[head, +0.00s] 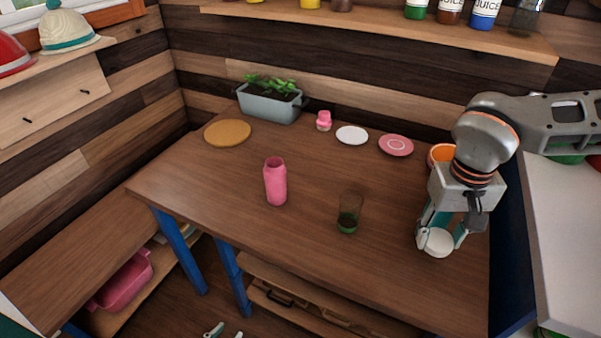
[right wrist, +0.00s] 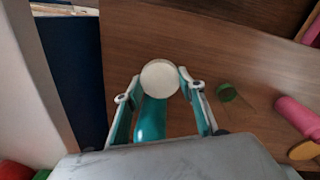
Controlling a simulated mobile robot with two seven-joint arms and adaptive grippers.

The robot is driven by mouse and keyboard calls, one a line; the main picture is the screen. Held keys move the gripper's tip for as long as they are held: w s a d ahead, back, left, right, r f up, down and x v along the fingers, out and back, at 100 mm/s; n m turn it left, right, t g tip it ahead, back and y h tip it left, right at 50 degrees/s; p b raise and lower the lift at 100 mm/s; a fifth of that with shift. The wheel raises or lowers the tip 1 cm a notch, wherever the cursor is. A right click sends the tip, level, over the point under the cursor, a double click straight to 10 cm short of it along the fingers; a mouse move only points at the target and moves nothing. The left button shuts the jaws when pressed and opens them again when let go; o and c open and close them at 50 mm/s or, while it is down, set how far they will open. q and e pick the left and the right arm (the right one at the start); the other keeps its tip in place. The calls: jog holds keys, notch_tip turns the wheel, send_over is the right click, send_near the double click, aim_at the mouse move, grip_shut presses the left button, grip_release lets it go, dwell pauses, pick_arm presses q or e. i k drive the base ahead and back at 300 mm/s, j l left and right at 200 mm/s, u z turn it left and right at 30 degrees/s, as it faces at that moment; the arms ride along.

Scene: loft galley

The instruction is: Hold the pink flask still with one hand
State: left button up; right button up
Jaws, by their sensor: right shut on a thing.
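The pink flask (head: 275,182) stands upright on the wooden table, with no gripper touching it. It also shows at the right of the right wrist view (right wrist: 298,117). My right gripper (head: 440,238) is over the table's right side, shut on a teal thing with a white round end (head: 438,244). This held thing also lies between the fingers in the right wrist view (right wrist: 152,120). My left gripper (head: 225,332) shows only as two fingertips at the bottom edge of the head view, apart and with nothing seen between them. It is below and left of the flask.
A glass with green at its base (head: 348,215) stands between flask and right gripper. An orange bowl (head: 440,153) is partly behind my right arm. Plates (head: 352,135), a pink jar (head: 323,122), a planter (head: 270,106) and a round board (head: 228,133) line the back.

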aim_at(274, 170)
jog(key=j+u, duration=0.2)
jog(key=j, duration=0.6)
jog(key=i+j+u, duration=0.1)
jog(key=i+j, duration=0.25)
jog(key=i, duration=0.15)
